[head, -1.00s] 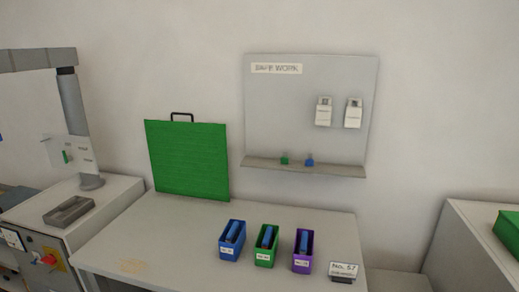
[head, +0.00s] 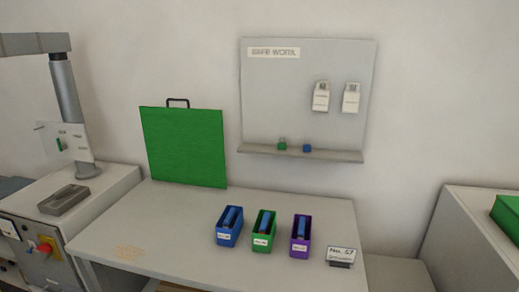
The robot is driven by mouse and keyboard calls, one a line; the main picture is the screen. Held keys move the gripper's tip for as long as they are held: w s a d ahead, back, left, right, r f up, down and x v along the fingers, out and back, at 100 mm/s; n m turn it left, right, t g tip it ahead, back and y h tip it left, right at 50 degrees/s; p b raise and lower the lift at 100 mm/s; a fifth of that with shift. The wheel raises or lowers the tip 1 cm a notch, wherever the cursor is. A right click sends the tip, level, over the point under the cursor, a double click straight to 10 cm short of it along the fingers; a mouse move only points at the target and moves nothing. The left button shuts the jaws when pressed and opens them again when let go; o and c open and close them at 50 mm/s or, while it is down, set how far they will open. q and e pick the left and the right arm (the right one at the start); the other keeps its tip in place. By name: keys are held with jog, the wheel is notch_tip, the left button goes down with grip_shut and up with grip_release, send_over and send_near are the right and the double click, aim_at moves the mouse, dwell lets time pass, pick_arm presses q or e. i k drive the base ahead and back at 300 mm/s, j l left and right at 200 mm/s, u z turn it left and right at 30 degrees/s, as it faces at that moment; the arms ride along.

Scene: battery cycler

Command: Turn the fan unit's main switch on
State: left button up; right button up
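A grey cabinet (head: 98,205) stands at the left, with a grey post and duct arm (head: 66,88) rising from its top. A white plate with a dark marking (head: 10,228) is left of the switch. Neither of my grippers is in view.
A table (head: 170,222) holds blue (head: 228,240), green (head: 263,245) and purple (head: 300,250) bins with blue cells, and a number sign (head: 341,254). A green case (head: 185,148) leans at the back. A SAFE WORK board (head: 300,70) hangs on the wall. A grey box (head: 65,199) sits on the cabinet.

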aim_at(46, 248)
jog(key=u, duration=1.5)
